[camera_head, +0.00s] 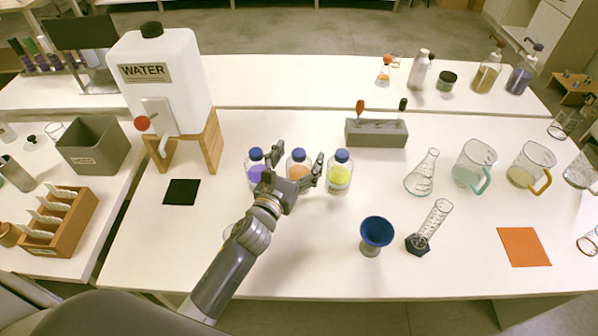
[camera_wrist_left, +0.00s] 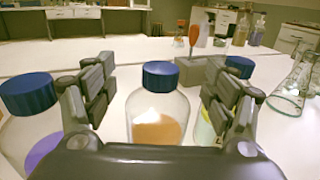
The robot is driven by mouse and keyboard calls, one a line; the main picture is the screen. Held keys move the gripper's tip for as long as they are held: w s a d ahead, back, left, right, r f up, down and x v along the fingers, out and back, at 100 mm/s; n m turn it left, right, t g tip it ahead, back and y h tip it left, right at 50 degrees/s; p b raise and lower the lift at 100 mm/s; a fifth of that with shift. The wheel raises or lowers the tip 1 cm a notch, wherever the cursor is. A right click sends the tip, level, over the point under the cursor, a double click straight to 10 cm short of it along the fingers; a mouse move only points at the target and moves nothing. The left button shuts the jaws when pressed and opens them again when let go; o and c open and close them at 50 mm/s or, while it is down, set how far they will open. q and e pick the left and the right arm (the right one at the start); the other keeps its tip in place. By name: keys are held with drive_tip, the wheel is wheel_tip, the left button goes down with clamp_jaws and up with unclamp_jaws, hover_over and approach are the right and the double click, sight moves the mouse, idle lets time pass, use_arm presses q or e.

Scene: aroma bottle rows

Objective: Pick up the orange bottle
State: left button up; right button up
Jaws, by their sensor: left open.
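The orange bottle (camera_head: 299,169) is clear with orange contents and a blue cap. It stands upright on the white table, between a purple bottle (camera_head: 255,170) on its left and a yellow bottle (camera_head: 340,174) on its right. In the left wrist view the orange bottle (camera_wrist_left: 157,108) stands in the middle, between the two open fingers. My left gripper (camera_head: 298,163) is open, with its fingers on either side of the orange bottle. The fingers hide parts of the neighbouring bottles. I cannot tell whether a finger touches any bottle. My right gripper is not in view.
A water tank (camera_head: 170,85) on a wooden stand is at the left. A grey block with tools (camera_head: 376,133) stands behind the bottles. A blue funnel (camera_head: 376,232), a graduated cylinder (camera_head: 432,225) and a flask (camera_head: 422,175) are to the right. The table front is mostly clear.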

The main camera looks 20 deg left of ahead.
use_arm(q)
drive_tip(key=shift+w, duration=0.2)
drive_tip(key=shift+r, duration=0.1)
drive_tip(key=c, duration=1.8)
drive_tip(key=shift+c, duration=0.2)
drive_tip(key=shift+r, duration=0.1)
